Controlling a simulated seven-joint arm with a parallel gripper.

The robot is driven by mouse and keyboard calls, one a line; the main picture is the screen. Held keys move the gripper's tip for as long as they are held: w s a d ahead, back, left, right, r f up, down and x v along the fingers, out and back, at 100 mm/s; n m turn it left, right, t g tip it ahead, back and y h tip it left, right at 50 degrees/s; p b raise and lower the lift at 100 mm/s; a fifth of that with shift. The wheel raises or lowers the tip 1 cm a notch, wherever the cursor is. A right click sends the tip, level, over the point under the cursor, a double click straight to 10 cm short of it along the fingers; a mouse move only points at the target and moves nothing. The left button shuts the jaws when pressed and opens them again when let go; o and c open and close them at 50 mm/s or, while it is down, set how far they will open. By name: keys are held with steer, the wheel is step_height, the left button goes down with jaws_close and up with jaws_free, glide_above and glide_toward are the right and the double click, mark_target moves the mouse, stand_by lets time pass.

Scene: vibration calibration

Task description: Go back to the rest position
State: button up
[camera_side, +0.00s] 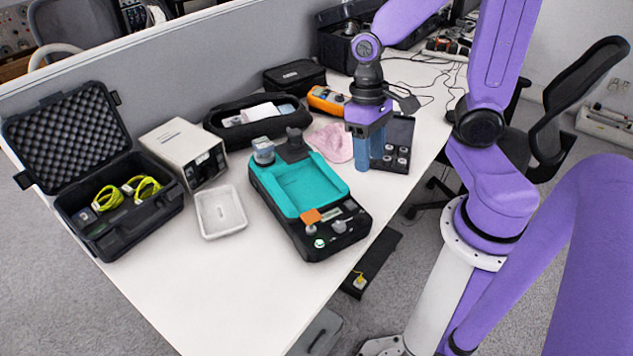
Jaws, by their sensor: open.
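My gripper (369,164) hangs from the purple arm near the back right of the white table (245,300), its blue fingers pointing down. It is open, and I see nothing held between the fingers. It is just left of a dark case (402,131) with several small silver-white cylinders in it, and partly covers that case from this side. I cannot tell how high the fingertips are above the table. A teal and black calibration device (310,188) stands left of and in front of my gripper, with a small jar-like part and a dark block on its far edge.
A pink cloth (333,142) and an orange meter (327,99) lie close behind and left of my gripper. Further left are a black pouch (227,128), a white box (172,139), an empty white tray (220,212) and an open black case (158,213) with yellow cables. The front table area is clear.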

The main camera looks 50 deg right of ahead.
steer(key=s+a+r+n+t, duration=0.2)
steer(key=s+a+r+n, duration=0.2)
steer(key=s+n, duration=0.4)
steer(key=shift+s+a+n+h, duration=0.4)
steer(key=shift+a+n, duration=0.25)
steer(key=shift+n, duration=1.75)
